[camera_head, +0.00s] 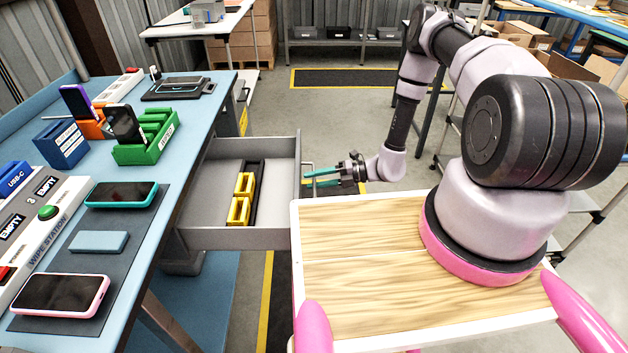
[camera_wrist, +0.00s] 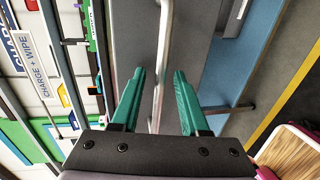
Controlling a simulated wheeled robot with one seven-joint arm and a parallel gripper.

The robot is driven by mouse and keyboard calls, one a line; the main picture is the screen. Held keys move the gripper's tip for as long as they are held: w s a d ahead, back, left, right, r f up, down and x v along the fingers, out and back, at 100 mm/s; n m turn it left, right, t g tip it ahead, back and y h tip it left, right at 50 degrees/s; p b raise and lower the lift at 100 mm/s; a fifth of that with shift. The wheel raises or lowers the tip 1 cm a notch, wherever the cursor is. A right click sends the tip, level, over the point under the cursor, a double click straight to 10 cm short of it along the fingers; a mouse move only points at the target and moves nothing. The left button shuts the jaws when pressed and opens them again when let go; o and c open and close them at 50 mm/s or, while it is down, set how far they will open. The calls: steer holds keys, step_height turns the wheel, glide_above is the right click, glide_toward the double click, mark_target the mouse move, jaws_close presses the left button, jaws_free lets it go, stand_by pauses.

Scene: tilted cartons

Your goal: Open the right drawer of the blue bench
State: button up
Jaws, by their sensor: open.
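The blue bench (camera_head: 215,86) stands on the left in the head view. A grey drawer (camera_head: 200,238) is pulled far out from under its top, and its inside shows. A pale metal bar handle (camera_wrist: 163,30) on the drawer's front runs between my fingers in the wrist view. My gripper (camera_head: 309,178), with teal fingers, is at the outer face of the drawer front. Its fingers are open, one on each side of the bar, with visible gaps. The head view shows the handle only small, beside the fingertips.
Yellow bins (camera_head: 242,186) sit in a black holder inside the drawer. Phones, a green rack (camera_head: 147,138) and a wipe station (camera_head: 45,225) are on the bench top. My wooden-topped base is close to the drawer's near right corner. Floor beyond the drawer is clear.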

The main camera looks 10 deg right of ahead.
steer(key=v, duration=1)
steer(key=shift+d, duration=0.25)
steer(key=shift+s, duration=0.1)
step_height(320, 180, up, 30)
steer(key=w+d+n+g+h, duration=0.1)
steer(key=n+g+h, duration=0.15)
steer(key=n, duration=0.55)
steer(key=d+n+g+h, duration=0.1)
steer(key=n+h, duration=0.3)
steer(key=n, duration=0.5)
steer(key=s+d+r+n+t+h, duration=0.2)
steer(key=s+r+n+t, duration=0.3)
steer(key=s+r+n, duration=0.3)
steer(key=s+d+r+n+t+h, duration=0.2)
steer(key=s+r+n+t+h, duration=0.2)
steer(key=r, duration=1.2)
steer(key=s+n+h, duration=0.1)
steer(key=s+n, duration=0.2)
steer(key=s, duration=0.2)
steer(key=shift+d+r+n+t, duration=0.3)
steer(key=shift+d+n+t, duration=0.05)
steer(key=shift+n, duration=0.05)
